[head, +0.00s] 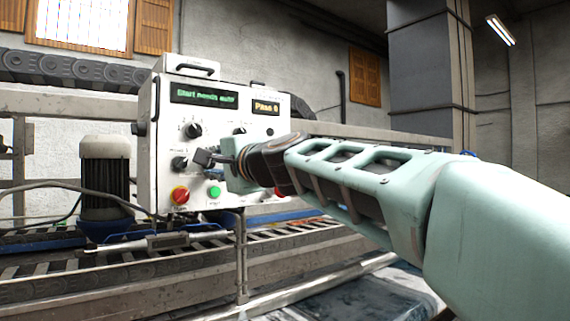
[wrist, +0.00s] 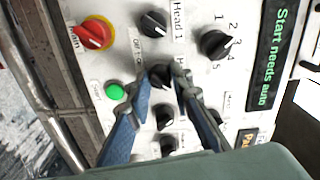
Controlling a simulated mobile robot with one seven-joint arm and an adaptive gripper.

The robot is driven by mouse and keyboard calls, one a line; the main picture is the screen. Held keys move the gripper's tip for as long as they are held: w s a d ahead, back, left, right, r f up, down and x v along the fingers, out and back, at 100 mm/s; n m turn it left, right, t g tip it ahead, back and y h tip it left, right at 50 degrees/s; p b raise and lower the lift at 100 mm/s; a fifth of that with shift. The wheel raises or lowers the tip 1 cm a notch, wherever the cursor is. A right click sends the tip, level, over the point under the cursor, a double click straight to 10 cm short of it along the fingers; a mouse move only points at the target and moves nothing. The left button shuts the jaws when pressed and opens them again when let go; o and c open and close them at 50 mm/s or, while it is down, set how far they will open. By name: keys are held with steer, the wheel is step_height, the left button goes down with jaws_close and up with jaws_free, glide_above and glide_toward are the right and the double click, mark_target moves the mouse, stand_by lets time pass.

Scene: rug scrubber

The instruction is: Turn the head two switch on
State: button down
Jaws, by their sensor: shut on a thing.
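The white control panel (head: 165,120) carries several black rotary switches. In the wrist view, the panel appears turned on its side, with the Head 1 switch (wrist: 153,23) clear of my fingers. The adjacent black switch (wrist: 160,74), its label partly covered but starting with "H", sits between my fingertips and looks to be the head two switch. My gripper (wrist: 165,82) is shut on this switch. In the head view my gripper (head: 207,158) reaches the panel's front from the right and hides that switch. The switch's exact pointer position is hard to read.
The panel displays (head: 203,94) read "Start needs auto" and "Pass 0". A red main switch (wrist: 96,33) on yellow and a green start button (wrist: 115,92) are close to my fingers. A multi-position selector (wrist: 215,44) and more knobs surround them. A motor (head: 105,175) stands left.

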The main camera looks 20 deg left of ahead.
steer(key=c, duration=1.7)
jaws_free()
steer(key=shift+c, duration=0.2)
steer(key=shift+n, duration=0.3)
